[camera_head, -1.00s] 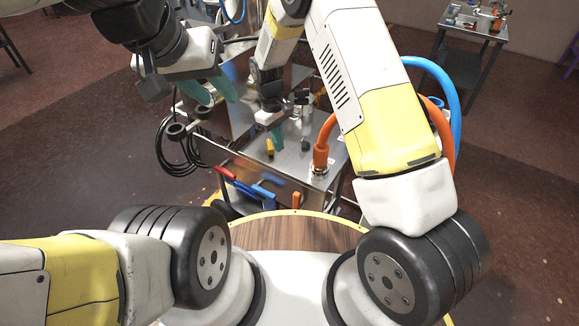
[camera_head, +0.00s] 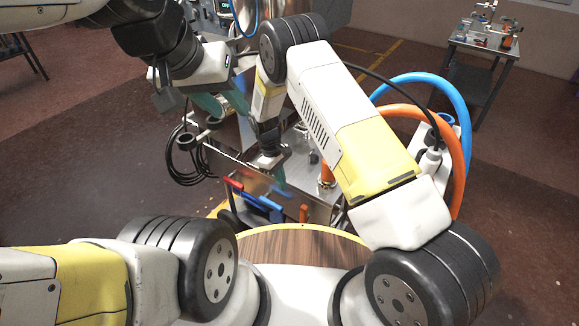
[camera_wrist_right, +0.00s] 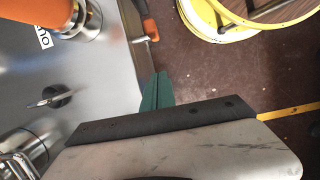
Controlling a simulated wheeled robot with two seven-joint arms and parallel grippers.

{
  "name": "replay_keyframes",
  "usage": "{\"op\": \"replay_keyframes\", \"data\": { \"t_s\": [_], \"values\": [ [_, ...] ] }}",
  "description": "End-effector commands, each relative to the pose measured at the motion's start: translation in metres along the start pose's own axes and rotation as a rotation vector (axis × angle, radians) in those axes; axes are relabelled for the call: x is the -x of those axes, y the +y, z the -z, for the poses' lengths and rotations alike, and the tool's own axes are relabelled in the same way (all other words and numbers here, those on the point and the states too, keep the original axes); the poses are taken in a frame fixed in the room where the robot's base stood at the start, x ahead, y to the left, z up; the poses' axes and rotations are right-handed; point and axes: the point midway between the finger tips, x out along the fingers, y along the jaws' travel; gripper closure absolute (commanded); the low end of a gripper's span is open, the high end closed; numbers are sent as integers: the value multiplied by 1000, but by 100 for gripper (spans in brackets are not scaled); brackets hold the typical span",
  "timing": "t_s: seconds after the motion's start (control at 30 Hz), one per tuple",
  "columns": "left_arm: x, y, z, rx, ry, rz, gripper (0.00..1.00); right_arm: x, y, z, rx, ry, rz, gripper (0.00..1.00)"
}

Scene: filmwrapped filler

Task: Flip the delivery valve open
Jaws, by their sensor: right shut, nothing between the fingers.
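Coloured levers sit along the front edge of the steel machine: a red one (camera_head: 233,184), blue ones (camera_head: 262,201) and an orange one (camera_head: 304,213). I cannot tell which is the delivery valve. My right gripper (camera_head: 279,177) points down just behind the front edge, near the blue and orange levers. In the right wrist view its teal fingers (camera_wrist_right: 157,92) are together and empty. An orange handle (camera_wrist_right: 151,29) shows beyond their tips, apart from them. My left gripper (camera_head: 222,104) is open and empty over the machine's left part.
A steel top with a dark knob (camera_wrist_right: 50,98) and an orange hose fitting (camera_wrist_right: 82,20) lies left of the fingers in the wrist view. Black cable coils (camera_head: 186,160) hang at the machine's left. A side table (camera_head: 482,45) stands far right.

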Motion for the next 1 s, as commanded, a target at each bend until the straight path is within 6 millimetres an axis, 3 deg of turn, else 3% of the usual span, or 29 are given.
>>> {"op": "replay_keyframes", "data": {
  "t_s": [0.4, 0.6, 1.0],
  "values": [
    [0, 0, 0, 0, 0, 0, 64, -86, 0, -4, -2, -4, 2, 100],
    [0, 0, 0, 0, 0, 0, 64, -89, 0, -31, -2, -2, 1, 100],
    [0, 0, 0, 0, 0, 0, 64, -91, 0, -40, 0, -1, 0, 100]
  ]
}}
